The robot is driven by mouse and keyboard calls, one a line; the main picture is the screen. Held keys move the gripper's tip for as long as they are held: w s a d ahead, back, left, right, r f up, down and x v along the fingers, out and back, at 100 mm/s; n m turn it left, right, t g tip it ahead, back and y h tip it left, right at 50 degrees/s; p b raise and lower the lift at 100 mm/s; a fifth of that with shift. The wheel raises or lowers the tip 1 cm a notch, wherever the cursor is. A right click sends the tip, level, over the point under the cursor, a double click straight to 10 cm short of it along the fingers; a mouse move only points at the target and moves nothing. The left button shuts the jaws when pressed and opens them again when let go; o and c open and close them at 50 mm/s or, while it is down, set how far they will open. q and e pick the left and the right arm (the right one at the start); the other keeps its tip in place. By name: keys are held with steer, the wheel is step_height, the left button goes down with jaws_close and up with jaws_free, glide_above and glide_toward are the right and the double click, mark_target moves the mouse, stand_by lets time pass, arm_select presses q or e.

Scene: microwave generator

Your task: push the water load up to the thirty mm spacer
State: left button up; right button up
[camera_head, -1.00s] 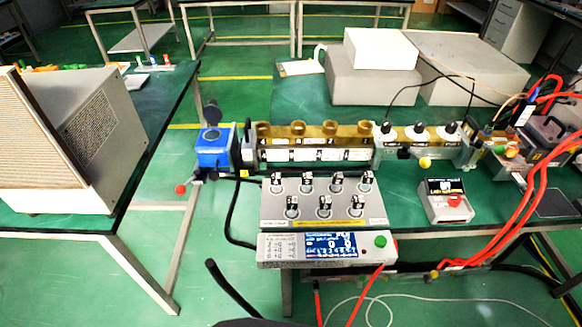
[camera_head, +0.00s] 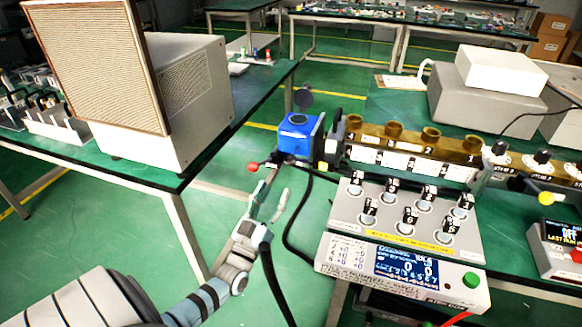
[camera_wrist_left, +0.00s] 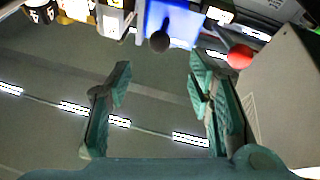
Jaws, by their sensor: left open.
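The blue box (camera_head: 298,137), which I take for the water load, stands at the left end of the brass waveguide row (camera_head: 408,147). Dark upright plates (camera_head: 320,138) lie between it and the row. I cannot tell which of them is the thirty mm spacer, or whether the faces touch. A red knob (camera_head: 253,167) sticks out at the box's lower left. My left gripper (camera_head: 272,197) is open and empty, below and in front of the box. In the left wrist view the box (camera_wrist_left: 172,22) is beyond the open fingers (camera_wrist_left: 160,62), with the red knob (camera_wrist_left: 240,56) to their right.
A panel of numbered knobs (camera_head: 405,235) and a display unit (camera_head: 402,272) stand in front of the row. A large grey cabinet (camera_head: 190,100) is on the left table. A black hose hangs right of my gripper. Open floor lies between the tables.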

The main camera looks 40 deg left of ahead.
mark_target(291, 160)
arm_select(q)
steer(key=b+x, duration=0.2)
steer(key=x, duration=0.8)
steer(key=shift+w, duration=0.3)
steer(key=shift+w+a+r, duration=0.1)
steer(key=shift+w+r, duration=0.15)
steer(key=shift+w, duration=0.25)
jaws_close()
arm_select(e)
steer(key=shift+w+d+f, duration=0.1)
steer(key=shift+d+f, duration=0.05)
steer(key=shift+f, duration=0.45)
steer(key=shift+d+f, duration=0.1)
steer(key=shift+f, duration=0.45)
